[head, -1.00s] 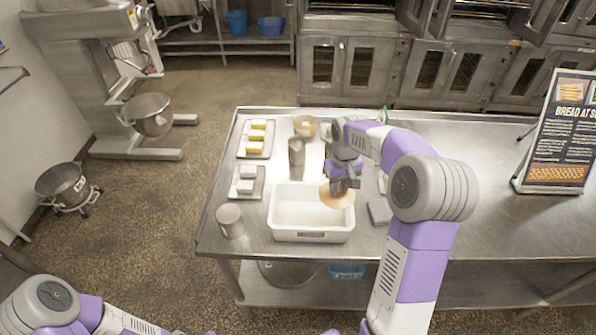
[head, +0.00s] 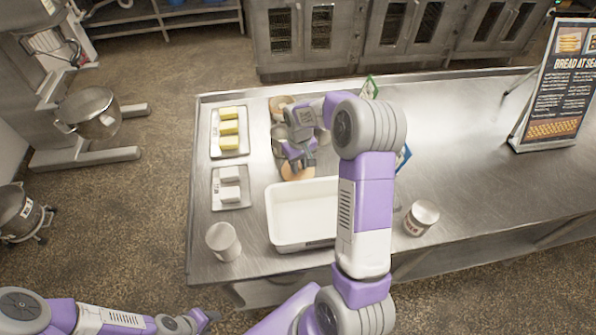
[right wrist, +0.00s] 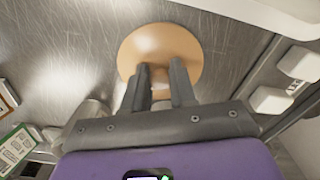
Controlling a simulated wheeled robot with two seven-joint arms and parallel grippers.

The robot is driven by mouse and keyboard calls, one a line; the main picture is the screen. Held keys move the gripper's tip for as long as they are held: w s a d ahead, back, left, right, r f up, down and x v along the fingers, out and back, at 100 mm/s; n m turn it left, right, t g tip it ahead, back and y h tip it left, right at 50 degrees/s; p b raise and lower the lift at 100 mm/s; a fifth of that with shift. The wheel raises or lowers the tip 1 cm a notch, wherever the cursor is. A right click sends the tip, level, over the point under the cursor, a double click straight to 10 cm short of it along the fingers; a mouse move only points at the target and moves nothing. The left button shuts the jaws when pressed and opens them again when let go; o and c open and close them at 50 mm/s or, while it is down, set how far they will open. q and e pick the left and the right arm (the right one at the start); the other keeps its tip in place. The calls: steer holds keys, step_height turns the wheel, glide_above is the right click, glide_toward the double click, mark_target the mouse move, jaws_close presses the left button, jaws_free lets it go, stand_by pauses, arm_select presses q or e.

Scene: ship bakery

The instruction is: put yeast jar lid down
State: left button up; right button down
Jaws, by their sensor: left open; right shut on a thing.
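The yeast jar lid, a round tan disc (head: 297,173), is behind the white tub, over bare steel tabletop. My right gripper (head: 298,160) is shut on it; the arm partly covers it in the head view. In the right wrist view the lid (right wrist: 160,52) lies flat between the fingertips (right wrist: 162,82), against the steel surface. I cannot tell whether it touches the table. An open, labelled jar with pale contents (head: 421,218) stands to the right of the tub; its label is unreadable. My left gripper (head: 203,318) is open and empty at the lower left, off the table.
The white tub (head: 300,212) stands in front of the lid. A sign (head: 560,85) stands far right. The right half of the table is mostly clear.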

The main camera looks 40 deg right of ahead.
mark_target(299, 172)
step_height(299, 172, down, 3)
steer(key=shift+s, duration=0.15)
steer(key=shift+w+f, duration=0.2)
steer(key=shift+f, duration=0.2)
steer(key=shift+s+f, duration=0.1)
steer(key=shift+f, duration=0.05)
steer(key=c, duration=0.9)
jaws_free()
step_height(299, 172, up, 12)
steer(key=shift+r, duration=0.2)
